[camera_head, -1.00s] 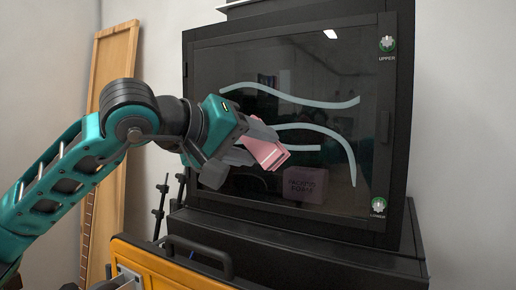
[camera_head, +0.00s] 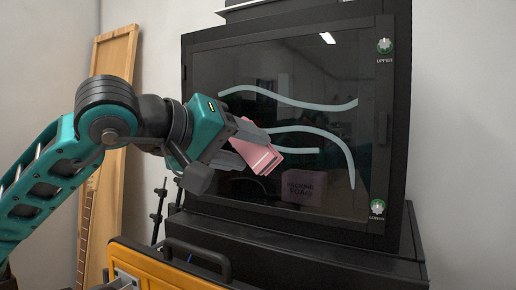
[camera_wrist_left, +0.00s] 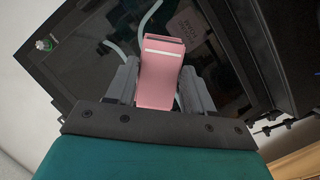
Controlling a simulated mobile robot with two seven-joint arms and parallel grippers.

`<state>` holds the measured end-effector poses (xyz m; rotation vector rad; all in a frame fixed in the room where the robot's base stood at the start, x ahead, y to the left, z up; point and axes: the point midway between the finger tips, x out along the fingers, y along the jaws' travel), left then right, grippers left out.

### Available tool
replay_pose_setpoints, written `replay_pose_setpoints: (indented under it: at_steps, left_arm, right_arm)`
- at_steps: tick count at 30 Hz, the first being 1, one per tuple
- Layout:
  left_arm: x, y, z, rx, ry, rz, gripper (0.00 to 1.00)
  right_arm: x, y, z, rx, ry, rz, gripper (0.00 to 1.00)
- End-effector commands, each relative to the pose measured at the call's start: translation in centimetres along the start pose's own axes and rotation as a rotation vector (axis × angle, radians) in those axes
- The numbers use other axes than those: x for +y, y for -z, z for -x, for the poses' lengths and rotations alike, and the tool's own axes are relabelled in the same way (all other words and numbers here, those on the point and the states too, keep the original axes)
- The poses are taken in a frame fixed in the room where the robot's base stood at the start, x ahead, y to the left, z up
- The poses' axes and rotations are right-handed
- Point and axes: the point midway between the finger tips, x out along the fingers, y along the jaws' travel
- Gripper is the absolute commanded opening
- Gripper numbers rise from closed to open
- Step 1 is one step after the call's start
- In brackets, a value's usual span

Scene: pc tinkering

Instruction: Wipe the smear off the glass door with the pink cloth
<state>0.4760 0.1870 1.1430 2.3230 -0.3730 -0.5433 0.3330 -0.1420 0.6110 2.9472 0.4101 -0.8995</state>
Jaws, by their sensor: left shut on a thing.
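My left gripper (camera_head: 243,146) is shut on the folded pink cloth (camera_head: 262,158), which sticks out past the fingertips in front of the glass door (camera_head: 250,58). The cloth also shows between the fingers in the left wrist view (camera_wrist_left: 161,72). I cannot tell whether it touches the glass. The smear shows as pale blue-white curved streaks: a long wavy upper one (camera_head: 290,101), and a lower arc (camera_head: 340,147) with a short straight streak (camera_head: 300,151) by the cloth. The gripper and cloth hide part of the lower streaks. My right gripper is not in view.
The door is in a black cabinet with green-and-white round knobs, upper (camera_head: 385,46) and lower (camera_head: 377,207). A pink box (camera_head: 304,188) shows through the glass. An orange case with a black handle (camera_head: 197,252) stands below; a wooden board (camera_head: 110,150) leans at left.

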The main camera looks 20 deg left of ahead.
Motion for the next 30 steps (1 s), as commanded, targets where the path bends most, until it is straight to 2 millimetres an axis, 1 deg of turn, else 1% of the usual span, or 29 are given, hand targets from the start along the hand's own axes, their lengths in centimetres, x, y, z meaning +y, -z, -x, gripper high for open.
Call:
replay_pose_setpoints:
  at_steps: [1, 8, 12, 16, 20, 23, 26, 30]
  left_arm:
    - [0.0, 0.0, 0.0, 0.000, 0.000, 0.000, 0.31]
    - [0.0, 0.0, 0.0, 0.000, 0.000, 0.000, 0.09]
    - [0.1, 0.1, -0.1, -0.005, -0.007, 0.007, 0.08]
    - [0.7, 0.5, -0.7, -0.027, -0.045, 0.049, 0.08]
    - [1.2, 1.4, -1.8, -0.061, -0.115, 0.138, 0.08]
    - [1.0, 2.5, -2.6, -0.079, -0.176, 0.233, 0.08]
    - [0.0, 3.8, -3.5, -0.083, -0.227, 0.340, 0.08]
    - [-2.6, 5.4, -4.4, -0.067, -0.278, 0.494, 0.08]
  right_arm:
    - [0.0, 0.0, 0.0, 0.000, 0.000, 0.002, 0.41]
    - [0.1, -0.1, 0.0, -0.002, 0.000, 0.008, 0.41]
    - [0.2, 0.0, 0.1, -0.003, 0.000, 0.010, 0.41]
    - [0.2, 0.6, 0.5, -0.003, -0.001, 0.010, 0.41]
    - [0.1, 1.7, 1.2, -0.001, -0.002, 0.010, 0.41]
    - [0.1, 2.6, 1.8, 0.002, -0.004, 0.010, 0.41]
    - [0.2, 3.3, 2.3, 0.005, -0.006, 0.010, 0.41]
    - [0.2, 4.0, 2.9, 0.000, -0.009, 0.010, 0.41]
